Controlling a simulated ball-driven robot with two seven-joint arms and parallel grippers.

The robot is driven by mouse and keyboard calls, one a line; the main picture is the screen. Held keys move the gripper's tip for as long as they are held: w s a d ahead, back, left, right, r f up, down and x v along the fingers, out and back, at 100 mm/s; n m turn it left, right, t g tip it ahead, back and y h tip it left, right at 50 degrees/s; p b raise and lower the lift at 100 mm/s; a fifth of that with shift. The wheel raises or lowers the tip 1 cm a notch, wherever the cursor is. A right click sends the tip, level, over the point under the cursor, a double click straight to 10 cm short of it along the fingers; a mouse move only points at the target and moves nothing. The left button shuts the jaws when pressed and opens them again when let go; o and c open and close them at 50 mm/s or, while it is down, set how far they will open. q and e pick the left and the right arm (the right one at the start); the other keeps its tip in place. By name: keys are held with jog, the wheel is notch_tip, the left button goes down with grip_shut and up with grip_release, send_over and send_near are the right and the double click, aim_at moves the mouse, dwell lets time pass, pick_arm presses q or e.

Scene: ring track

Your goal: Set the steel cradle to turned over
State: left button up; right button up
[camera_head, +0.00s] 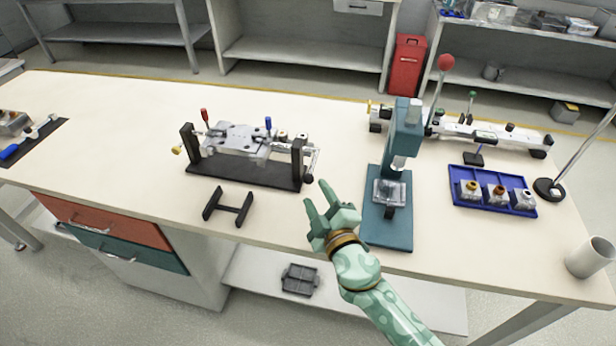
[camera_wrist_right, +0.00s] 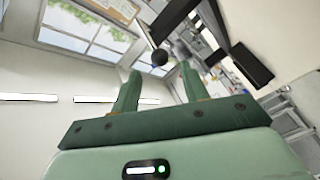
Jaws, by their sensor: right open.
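The steel cradle (camera_head: 238,140) is a silver plate assembly held between two black posts on a black base (camera_head: 240,172). It looks roughly level, with a red-tipped lever, a blue-tipped lever and a yellow knob around it. A crank with a black knob (camera_head: 309,179) hangs at its right end. My right gripper (camera_head: 317,194) is open and empty just in front of the crank knob. In the right wrist view a round black knob (camera_wrist_right: 160,57) shows beyond and between the open fingers (camera_wrist_right: 158,72), apparently apart from them. My left gripper is not in view.
A teal press (camera_head: 388,215) stands close to the right of my right gripper. A black H-shaped stand (camera_head: 229,207) lies in front of the cradle. A blue tray (camera_head: 480,205) with several small parts and a white cup (camera_head: 590,258) are farther right. The table's back left is clear.

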aim_at(310, 183)
jog(key=x, duration=0.6)
jog(key=shift+w+f+b, duration=0.1)
jog(key=shift+w+b, duration=0.2)
jog(key=shift+b, duration=0.05)
grip_shut()
